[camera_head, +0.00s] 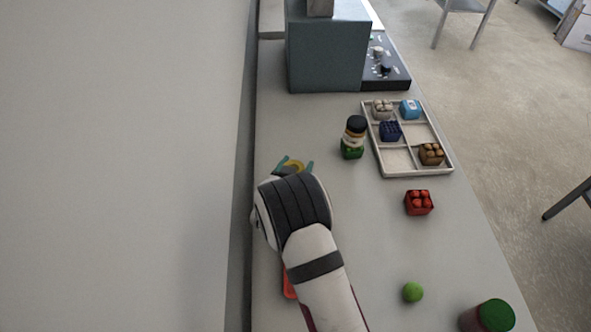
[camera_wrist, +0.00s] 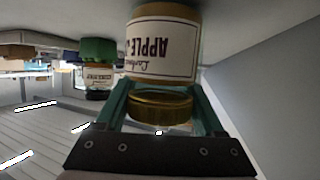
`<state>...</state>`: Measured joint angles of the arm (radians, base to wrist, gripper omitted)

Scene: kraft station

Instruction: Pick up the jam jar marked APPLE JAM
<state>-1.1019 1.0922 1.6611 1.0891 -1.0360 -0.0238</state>
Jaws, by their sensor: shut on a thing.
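The APPLE JAM jar (camera_wrist: 160,45) shows upside down in the wrist view, with a cream label and a gold lid (camera_wrist: 160,107). My gripper (camera_wrist: 163,105) is shut on it, with a teal finger on each side at the lid end. In the head view my gripper (camera_head: 294,165) is at the table's left side, and a yellow bit of the jar (camera_head: 293,164) shows between the fingers. My wrist hides most of the jar there. Whether its base touches the table cannot be told.
A jar with a dark top and green bottom (camera_head: 353,138) stands to the right, also in the wrist view (camera_wrist: 98,70). Beyond is a divided tray (camera_head: 400,160) with small boxes. A red box (camera_head: 419,203), green ball (camera_head: 413,292) and green-topped jar (camera_head: 489,316) are nearer.

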